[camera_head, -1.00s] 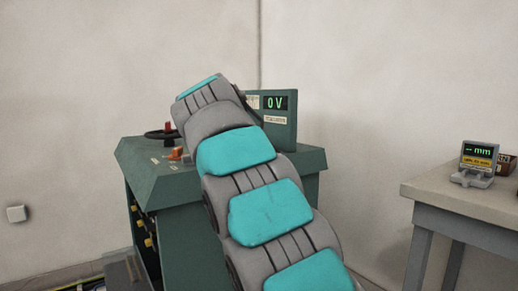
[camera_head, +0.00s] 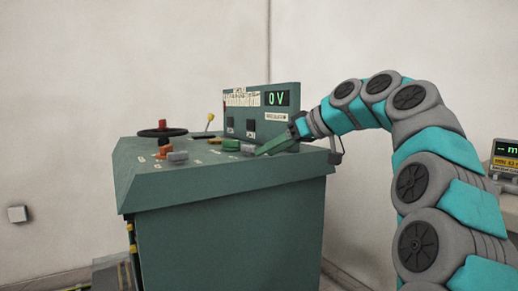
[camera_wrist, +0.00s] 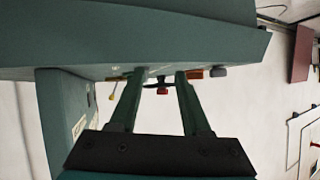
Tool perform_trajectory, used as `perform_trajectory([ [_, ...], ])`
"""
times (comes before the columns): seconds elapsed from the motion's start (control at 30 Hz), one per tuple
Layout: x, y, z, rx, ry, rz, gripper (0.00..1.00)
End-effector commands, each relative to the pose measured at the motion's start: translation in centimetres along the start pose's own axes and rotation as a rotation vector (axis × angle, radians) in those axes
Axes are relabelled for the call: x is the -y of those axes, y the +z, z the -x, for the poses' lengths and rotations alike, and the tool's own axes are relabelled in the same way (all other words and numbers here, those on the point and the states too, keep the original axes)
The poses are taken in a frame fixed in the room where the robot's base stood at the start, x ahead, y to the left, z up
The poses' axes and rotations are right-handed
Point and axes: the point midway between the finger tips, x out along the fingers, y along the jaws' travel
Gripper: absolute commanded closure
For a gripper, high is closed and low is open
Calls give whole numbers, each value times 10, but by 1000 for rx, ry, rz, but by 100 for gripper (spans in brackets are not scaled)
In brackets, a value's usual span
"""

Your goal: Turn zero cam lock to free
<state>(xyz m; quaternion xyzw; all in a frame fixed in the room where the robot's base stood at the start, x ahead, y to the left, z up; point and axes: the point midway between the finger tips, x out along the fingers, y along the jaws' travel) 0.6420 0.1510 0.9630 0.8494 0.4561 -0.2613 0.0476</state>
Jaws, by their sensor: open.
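The teal console (camera_head: 220,185) carries several controls on its top, and I cannot tell for sure which one is the zero cam lock. An orange lever (camera_head: 164,152) and a grey lever (camera_head: 178,156) sit near the front left. A green knob (camera_head: 231,145) sits further right. My gripper (camera_head: 264,149) is over the right part of the console top, fingers pointing left and down, close to the green knob. In the wrist view my gripper (camera_wrist: 161,76) is open with nothing between its fingers. An orange part (camera_wrist: 195,74) and a grey part (camera_wrist: 218,71) show beyond them.
A black handwheel (camera_head: 160,132) with a red knob and a yellow-tipped lever (camera_head: 209,121) stand behind the levers. A small meter (camera_head: 506,158) is at far right.

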Motion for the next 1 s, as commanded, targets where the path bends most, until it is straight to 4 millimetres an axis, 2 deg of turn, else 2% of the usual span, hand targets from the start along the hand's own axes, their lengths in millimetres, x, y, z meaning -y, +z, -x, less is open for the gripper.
perform_trajectory([
  [0.3, -20, -24, 5, -90, 25, 111, 52],
  [0.57, -25, -33, 8, -122, 40, 159, 52],
  [0.77, -26, -35, -10, -121, 39, 158, 52],
  [1.0, -28, -38, -48, -117, 38, 155, 52],
])
